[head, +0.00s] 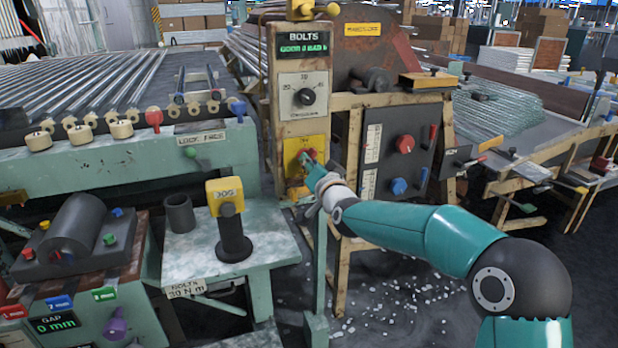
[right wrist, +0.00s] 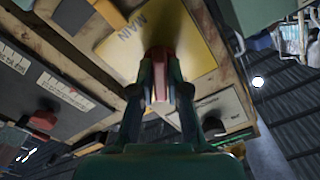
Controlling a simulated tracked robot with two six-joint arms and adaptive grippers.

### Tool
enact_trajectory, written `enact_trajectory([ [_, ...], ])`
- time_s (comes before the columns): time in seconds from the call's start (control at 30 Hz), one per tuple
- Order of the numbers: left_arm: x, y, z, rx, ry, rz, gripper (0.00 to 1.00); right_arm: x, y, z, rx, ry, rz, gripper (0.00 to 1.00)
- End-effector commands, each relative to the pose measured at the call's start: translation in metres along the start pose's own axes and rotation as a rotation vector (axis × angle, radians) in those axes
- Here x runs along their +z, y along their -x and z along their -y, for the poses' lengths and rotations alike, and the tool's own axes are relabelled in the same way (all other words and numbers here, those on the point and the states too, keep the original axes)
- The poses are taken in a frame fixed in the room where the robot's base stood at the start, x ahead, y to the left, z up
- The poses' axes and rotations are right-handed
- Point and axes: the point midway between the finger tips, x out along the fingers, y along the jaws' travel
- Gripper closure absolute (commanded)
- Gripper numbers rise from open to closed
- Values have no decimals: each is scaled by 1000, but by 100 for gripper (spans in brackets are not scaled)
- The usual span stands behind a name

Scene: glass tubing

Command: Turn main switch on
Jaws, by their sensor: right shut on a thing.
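The main switch is a red handle (right wrist: 160,62) on a yellow plate (right wrist: 125,48) lettered MAIN in the right wrist view. In the head view the yellow plate (head: 293,165) sits low on the wooden post, under the black dial. My right gripper (right wrist: 163,88) is shut on the red handle, with one finger on each side of it. In the head view my right gripper (head: 311,165) reaches the plate and hides most of the handle. I cannot tell from these frames which position the handle is in. My left gripper is not in view.
Above the plate are a black dial (head: 307,96) and a BOLTS display (head: 303,50). To the right, a dark panel carries a red knob (head: 404,144) and a blue knob (head: 399,186). A green bench (head: 240,245) stands at the front left.

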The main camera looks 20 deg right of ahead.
Motion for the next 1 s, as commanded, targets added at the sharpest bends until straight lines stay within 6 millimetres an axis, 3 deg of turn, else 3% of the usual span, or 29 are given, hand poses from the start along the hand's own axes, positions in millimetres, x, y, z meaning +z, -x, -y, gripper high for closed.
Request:
enact_trajectory([
  [0.03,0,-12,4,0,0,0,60,4,0,-4,0,-47,-4,100],
  [0.5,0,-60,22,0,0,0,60,3,0,-5,2,-495,-2,100],
  [1.0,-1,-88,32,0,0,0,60,2,0,-5,5,-883,-2,100],
])
